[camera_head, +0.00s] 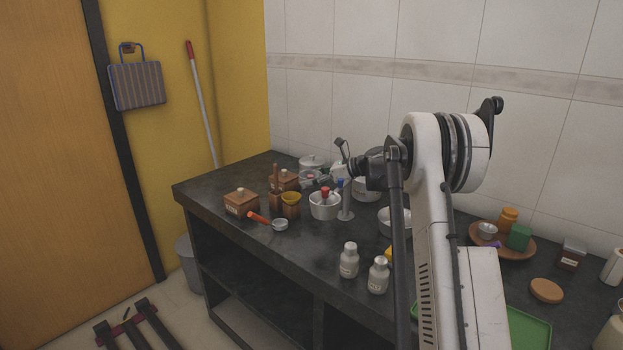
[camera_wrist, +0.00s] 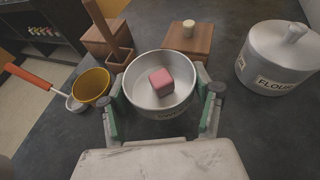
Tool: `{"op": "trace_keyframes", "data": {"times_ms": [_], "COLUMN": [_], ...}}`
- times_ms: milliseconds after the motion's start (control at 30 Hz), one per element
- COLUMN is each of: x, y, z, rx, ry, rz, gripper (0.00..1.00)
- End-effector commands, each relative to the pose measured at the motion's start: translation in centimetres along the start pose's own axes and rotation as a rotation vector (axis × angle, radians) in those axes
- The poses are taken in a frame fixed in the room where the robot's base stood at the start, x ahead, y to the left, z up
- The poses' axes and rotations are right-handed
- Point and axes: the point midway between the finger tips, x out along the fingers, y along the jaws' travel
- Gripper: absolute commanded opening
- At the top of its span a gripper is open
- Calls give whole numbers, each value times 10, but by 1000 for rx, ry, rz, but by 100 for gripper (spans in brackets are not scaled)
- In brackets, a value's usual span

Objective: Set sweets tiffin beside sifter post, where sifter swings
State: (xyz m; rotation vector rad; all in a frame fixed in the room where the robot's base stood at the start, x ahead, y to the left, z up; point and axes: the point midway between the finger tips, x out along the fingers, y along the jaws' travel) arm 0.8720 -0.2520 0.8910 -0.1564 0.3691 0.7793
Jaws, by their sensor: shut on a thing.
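My gripper (camera_wrist: 162,110) is shut on a round steel tiffin (camera_wrist: 137,72) with a pink cube (camera_wrist: 161,82) inside. Its green-padded fingers press opposite sides, and its front label is mostly hidden. I cannot tell whether it touches the counter. In the head view the tiffin (camera_head: 309,180) shows small, partly behind other things. A blue-topped steel post (camera_head: 345,206) on a round base stands nearer the camera, likely the sifter post. An orange-handled steel sieve (camera_head: 280,225) lies at the counter's front left; it also shows in the wrist view (camera_wrist: 75,103).
A lidded FLOUR canister (camera_wrist: 277,62), a wooden box (camera_wrist: 202,40), another wooden box (camera_wrist: 108,38) and a yellow cup (camera_wrist: 91,85) surround the held tiffin. Two labelled shakers (camera_head: 349,262) stand nearer the front edge.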

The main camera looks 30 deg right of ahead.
Motion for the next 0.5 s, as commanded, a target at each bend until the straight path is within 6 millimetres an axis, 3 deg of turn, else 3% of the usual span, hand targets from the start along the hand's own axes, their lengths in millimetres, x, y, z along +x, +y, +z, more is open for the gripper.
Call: {"op": "trace_keyframes", "data": {"times_ms": [500], "x": [19], "y": [0], "z": [-47], "rx": [0], "ry": [0], "rz": [-1], "gripper": [35]}}
